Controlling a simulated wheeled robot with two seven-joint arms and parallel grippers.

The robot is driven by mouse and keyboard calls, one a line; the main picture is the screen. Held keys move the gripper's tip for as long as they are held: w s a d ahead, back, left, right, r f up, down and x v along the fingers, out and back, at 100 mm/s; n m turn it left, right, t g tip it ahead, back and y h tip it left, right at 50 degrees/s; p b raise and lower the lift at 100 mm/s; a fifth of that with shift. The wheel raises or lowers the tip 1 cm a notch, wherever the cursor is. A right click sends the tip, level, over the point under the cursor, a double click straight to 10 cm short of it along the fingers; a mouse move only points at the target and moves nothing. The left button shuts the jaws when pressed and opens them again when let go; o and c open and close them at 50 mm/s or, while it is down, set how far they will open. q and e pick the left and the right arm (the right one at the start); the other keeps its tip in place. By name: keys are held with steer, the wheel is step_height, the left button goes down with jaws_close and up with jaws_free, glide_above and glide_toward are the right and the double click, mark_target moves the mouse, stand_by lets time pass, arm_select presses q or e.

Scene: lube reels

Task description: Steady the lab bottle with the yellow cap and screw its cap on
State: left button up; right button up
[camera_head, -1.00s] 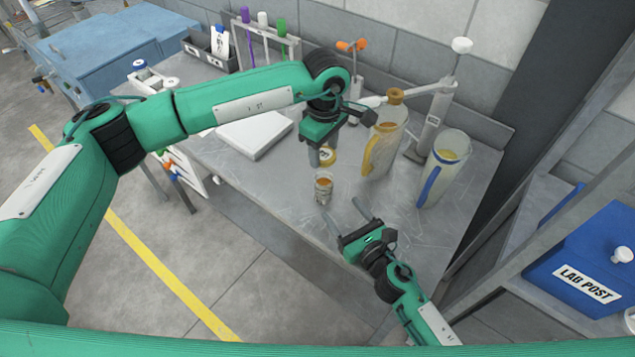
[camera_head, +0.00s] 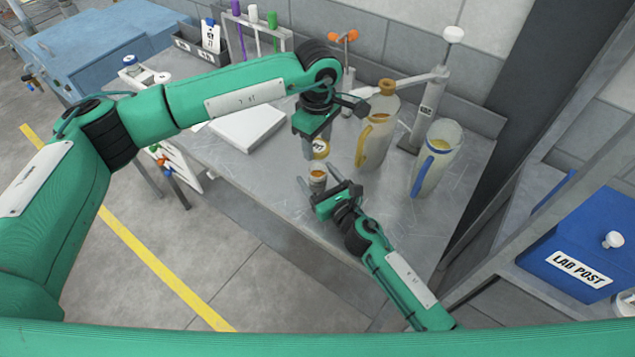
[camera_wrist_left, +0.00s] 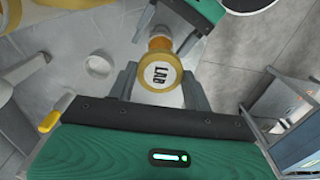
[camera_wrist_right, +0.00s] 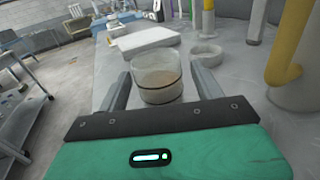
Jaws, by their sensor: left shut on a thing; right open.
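My left gripper (camera_head: 316,147) points down and is shut on the round yellow cap (camera_head: 322,149).
Two tall jugs, one with a yellow handle (camera_head: 376,130) and one with a blue handle (camera_head: 435,160), stand right of the grippers. A metal stand (camera_head: 428,110) is behind them. A white slab (camera_head: 248,127) lies to the left. A small round dish (camera_wrist_right: 206,53) is near the bottle.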

steer(key=shift+x, duration=1.05)
jaws_close()
arm_select(q)
glide_above(318, 164)
steer(key=s, duration=0.2)
steer(key=shift+f, duration=2.45)
steer(key=shift+f, duration=0.9)
steer(key=shift+f, duration=0.6)
